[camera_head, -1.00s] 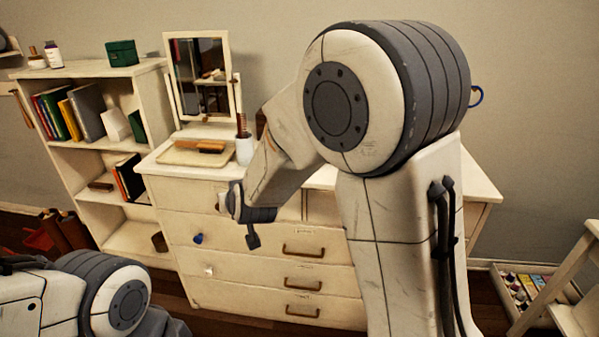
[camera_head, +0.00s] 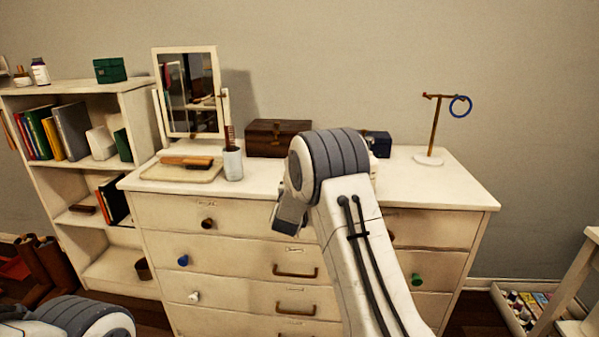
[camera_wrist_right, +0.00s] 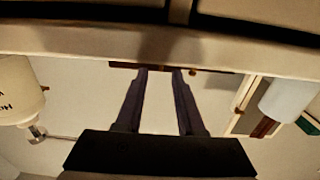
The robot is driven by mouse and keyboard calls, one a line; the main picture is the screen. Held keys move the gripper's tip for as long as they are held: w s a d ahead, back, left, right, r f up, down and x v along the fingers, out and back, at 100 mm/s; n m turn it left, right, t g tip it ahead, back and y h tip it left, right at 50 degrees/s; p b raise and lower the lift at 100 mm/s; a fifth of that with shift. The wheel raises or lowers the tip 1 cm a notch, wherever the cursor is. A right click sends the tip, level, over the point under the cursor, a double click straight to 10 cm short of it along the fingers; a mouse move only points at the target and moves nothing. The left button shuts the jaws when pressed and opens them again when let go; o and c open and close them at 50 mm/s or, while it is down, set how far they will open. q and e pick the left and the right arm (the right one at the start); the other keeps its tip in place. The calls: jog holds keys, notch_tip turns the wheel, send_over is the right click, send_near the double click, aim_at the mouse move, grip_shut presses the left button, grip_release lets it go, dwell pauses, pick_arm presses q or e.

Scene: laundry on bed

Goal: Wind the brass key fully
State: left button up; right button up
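No brass key shows clearly. In the right wrist view a white rounded body with dark lettering (camera_wrist_right: 18,90) is cut off at the left edge. A small brass-coloured stub (camera_wrist_right: 45,88) sticks out of its side, and a metal knob (camera_wrist_right: 37,133) sits at its end; I cannot tell whether either is the key.
The dresser top (camera_head: 455,192) carries a mirror (camera_head: 190,92), tray (camera_head: 150,173), cup (camera_head: 233,165), wooden chest (camera_head: 275,138), blue box (camera_head: 379,145) and a stand (camera_head: 433,130) with a blue ring. A bookshelf (camera_head: 75,180) stands left. The dresser top's right end is mostly clear.

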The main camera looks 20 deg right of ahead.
jog(key=shift+x, duration=1.35)
grip_shut()
